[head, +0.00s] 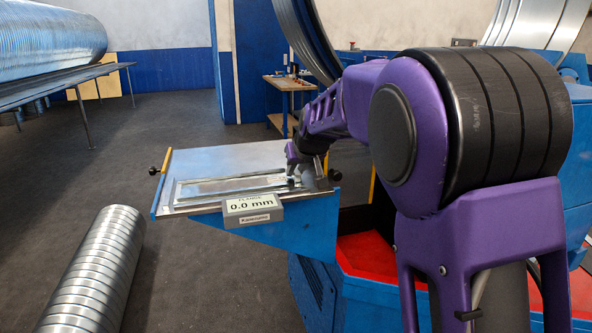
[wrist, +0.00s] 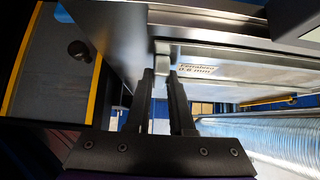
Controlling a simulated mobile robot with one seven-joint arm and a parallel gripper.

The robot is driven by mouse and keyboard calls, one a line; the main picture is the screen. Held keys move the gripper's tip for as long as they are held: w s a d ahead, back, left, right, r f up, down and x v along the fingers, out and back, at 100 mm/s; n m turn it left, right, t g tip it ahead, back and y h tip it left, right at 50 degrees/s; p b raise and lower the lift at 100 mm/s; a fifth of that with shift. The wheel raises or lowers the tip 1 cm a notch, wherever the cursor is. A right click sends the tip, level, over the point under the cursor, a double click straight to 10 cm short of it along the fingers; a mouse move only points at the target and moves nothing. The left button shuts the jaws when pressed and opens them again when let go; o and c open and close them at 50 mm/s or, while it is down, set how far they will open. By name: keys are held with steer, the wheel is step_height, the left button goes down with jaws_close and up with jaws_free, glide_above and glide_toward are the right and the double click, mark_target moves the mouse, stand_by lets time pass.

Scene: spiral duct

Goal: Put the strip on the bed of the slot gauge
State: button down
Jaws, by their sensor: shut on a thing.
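The slot gauge (head: 253,207) is at the front edge of the worktable in the head view, and its display reads 0.0 mm. The flat grey strip (head: 236,184) lies lengthwise over the gauge's bed, behind the display. I cannot tell whether it touches the bed along its whole length. My gripper (head: 294,180) is at the strip's right end. In the wrist view, my gripper (wrist: 163,78) has its two dark fingers closed around the end of the strip (wrist: 225,72), which bears a label reading 0.6 mm. The fingertips partly hide the gripped end.
The worktable (head: 220,158) has a blue left edge and dark knobs at its sides. A ribbed duct (head: 88,270) lies on the floor at the front left. A small wooden bench (head: 288,84) stands at the back. The table behind the gauge is clear.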

steer(key=c, duration=0.8)
jaws_free()
steer(key=shift+s+r, duration=0.15)
steer(key=shift+r, duration=0.1)
steer(key=p+v, duration=0.1)
steer(key=v, duration=1)
steer(key=shift+s+d+r, duration=0.15)
steer(key=shift+s, duration=0.1)
